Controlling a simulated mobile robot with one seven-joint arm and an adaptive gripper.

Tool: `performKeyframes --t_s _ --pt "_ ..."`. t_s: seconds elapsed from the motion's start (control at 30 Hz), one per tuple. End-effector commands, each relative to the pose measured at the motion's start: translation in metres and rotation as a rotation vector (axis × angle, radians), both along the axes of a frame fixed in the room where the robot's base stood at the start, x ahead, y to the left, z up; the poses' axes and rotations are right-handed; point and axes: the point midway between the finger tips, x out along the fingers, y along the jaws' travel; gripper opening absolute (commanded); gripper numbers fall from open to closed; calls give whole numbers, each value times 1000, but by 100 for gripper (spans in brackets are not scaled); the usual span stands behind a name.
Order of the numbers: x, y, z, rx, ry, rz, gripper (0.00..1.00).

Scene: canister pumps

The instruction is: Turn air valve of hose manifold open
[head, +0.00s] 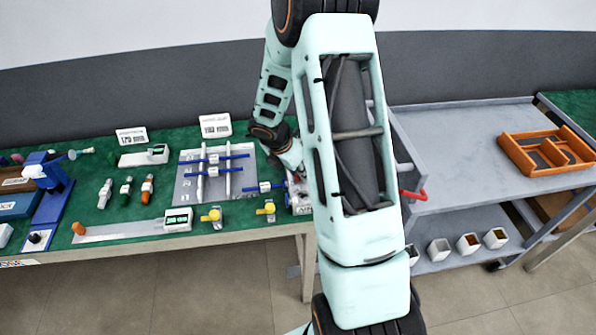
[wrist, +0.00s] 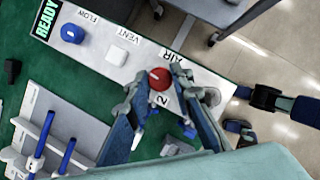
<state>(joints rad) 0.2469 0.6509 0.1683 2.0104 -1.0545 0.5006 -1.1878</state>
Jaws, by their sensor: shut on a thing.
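The hose manifold is a long white panel (wrist: 112,62) in the wrist view, with the labels FLOW, VENT and AIR along one edge. The air valve is a round red knob (wrist: 160,77) with a pale mark, beside the AIR label. My gripper (wrist: 156,86) has its two fingers on either side of the red knob and is shut on it. The fingers hide part of the panel below the knob. In the head view only a corner of the manifold (head: 299,203) shows, and my arm hides the knob and the fingertips.
On the panel are a blue knob (wrist: 72,33) and a green READY display (wrist: 45,20). A rack with blue rods (head: 215,172) and yellow valves (head: 214,215) stand left on the green bench. A grey cart (head: 470,150) with an orange tray (head: 545,152) is right.

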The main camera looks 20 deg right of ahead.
Motion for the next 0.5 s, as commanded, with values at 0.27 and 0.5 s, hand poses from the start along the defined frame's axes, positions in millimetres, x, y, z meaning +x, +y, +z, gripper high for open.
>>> performKeyframes --t_s 0.27,0.5 --pt "2 1 1 -1 0 -196 0" --pt "4 1 0 0 -1 -425 0"
